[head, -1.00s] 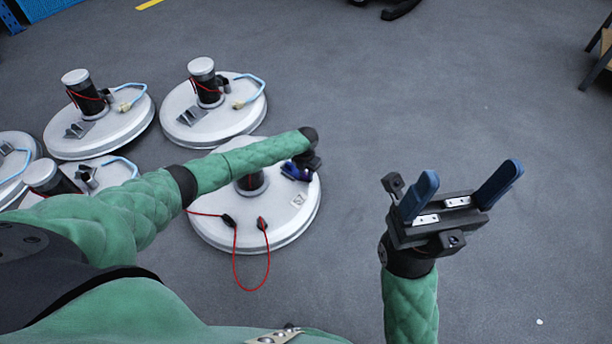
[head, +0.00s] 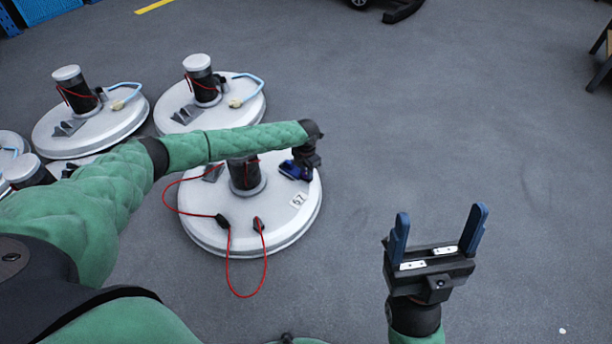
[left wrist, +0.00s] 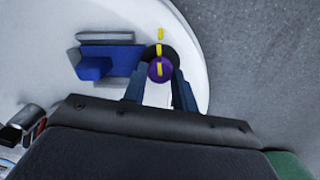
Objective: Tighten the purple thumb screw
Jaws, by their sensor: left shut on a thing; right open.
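The purple thumb screw (left wrist: 160,70) sits on a dark round base at the edge of the nearest white tank lid, with a yellow mark across its head and another yellow mark on the base beyond it. My left gripper (left wrist: 160,80) is shut on the screw, one blue finger on each side. In the head view my left gripper (head: 297,170) is over the right part of the lid (head: 285,230), and the screw itself is hard to make out there. My right gripper (head: 440,240) is open and empty, above the floor at the right.
A blue block (left wrist: 105,65) with a grey bar is right beside the screw. A dark post (head: 247,178) stands mid-lid. A red cable (head: 228,265) loops over the lid's front edge. Several similar lids (head: 90,128) stand behind and left.

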